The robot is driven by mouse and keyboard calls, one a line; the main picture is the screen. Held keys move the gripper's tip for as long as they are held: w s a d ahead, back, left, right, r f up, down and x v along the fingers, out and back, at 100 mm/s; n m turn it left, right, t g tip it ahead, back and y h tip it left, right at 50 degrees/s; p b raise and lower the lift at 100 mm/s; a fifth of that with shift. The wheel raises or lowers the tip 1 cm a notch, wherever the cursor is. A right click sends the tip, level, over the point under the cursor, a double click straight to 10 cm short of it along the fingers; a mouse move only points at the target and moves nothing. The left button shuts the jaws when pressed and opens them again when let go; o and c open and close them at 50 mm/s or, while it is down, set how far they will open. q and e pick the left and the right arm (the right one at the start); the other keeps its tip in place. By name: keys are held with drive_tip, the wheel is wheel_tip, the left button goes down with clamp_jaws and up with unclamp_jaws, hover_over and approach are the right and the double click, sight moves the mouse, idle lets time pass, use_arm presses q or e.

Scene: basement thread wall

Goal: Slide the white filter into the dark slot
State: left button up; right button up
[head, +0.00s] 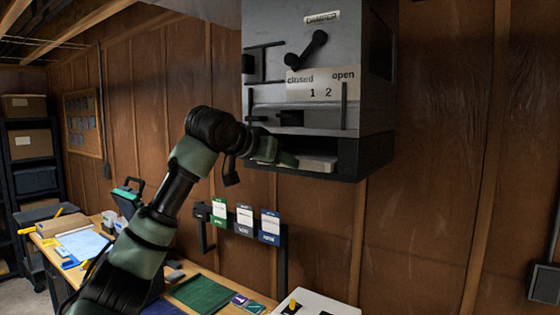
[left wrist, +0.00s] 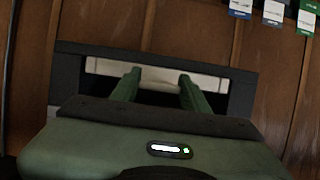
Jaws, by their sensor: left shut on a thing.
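The white filter (head: 318,163) shows as a pale slab in the dark slot (head: 345,160) at the bottom of the grey wall-mounted unit. My left gripper (head: 290,159) is at the left part of the slot, shut on the filter. In the left wrist view the filter (left wrist: 210,82) is a pale strip inside the slot's dark frame (left wrist: 242,95), with the green fingertips of my left gripper (left wrist: 158,78) against it. How deep the filter sits is hard to tell. My right gripper is in neither view.
The unit (head: 320,60) has a dark lever (head: 307,50) and "closed" and "open" labels above the slot. Coloured tags (head: 244,220) hang on the wall below. A workbench (head: 225,290) with several items stands underneath.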

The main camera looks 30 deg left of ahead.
use_arm(q)
drive_tip(key=shift+w, duration=0.15)
drive_tip(key=shift+w, duration=0.5)
drive_tip(key=o, duration=1.5)
drive_tip(key=shift+s, duration=0.15)
